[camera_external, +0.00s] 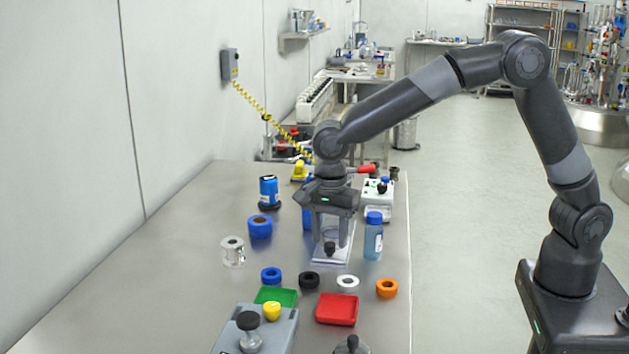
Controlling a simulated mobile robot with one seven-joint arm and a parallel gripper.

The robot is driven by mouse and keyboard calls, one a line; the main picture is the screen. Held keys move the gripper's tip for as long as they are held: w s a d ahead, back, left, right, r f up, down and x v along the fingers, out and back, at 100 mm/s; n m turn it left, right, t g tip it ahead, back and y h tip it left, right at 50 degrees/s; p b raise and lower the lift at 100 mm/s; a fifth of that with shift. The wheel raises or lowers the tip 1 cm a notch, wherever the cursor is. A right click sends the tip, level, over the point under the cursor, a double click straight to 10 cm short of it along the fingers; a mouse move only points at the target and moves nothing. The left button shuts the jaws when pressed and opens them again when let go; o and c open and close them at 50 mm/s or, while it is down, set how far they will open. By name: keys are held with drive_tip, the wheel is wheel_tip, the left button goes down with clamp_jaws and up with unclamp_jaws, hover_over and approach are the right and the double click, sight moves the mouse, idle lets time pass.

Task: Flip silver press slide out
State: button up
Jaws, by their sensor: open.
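My gripper (331,237) points straight down over the table, its two fingers apart. A larger grey device (271,322) at the front edge of the picture carries a black knob (248,320) and a yellow knob (271,311). No part is clearly recognisable as a slide.
A blue bottle (373,238) stands close right of my gripper. A white device (378,200) is behind it. Left are a blue roll (260,227) and a silver roll (232,252). Rings, a green tray (276,296) and a red tray (337,309) lie in front. The table's left side is clear.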

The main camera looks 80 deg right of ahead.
wheel_tip(320, 180, up, 9)
idle(0.3)
drive_tip(key=shift+r, duration=0.1)
